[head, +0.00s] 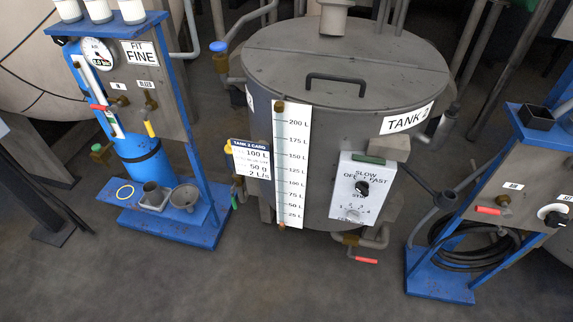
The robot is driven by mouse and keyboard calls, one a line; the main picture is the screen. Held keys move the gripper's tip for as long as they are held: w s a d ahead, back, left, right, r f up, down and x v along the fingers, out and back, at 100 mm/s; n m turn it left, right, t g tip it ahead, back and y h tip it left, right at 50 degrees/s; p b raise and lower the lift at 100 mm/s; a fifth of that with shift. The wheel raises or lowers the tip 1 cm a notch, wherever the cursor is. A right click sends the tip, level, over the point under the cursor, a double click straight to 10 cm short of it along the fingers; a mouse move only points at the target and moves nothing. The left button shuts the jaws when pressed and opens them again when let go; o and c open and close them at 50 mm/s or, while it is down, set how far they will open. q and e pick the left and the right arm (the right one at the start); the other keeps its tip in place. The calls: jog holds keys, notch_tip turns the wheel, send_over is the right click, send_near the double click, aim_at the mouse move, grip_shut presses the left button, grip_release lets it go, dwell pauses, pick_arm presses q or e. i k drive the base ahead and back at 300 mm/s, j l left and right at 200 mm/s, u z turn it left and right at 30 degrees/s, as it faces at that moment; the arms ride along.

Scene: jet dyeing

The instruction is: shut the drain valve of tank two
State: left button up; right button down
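Tank two (300,75) is a grey steel drum with a lid and a "TANK 2" label (406,119), in the middle of the head view. Low at its front right is a brass valve (350,240) on a short pipe. A red lever handle (366,260) sits just below it, lying roughly level and pointing right. I take this as the drain valve; I cannot tell whether it is open or shut. Neither of my grippers is in view.
A blue stand (185,232) with a blue cylinder (145,160) and gauge is at left. A blue stand (440,288) with a coiled black hose (470,258) is at right. A control box (362,190) hangs on the tank. The floor (290,285) in front is clear.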

aim_at(349, 252)
jog(key=z, duration=0.95)
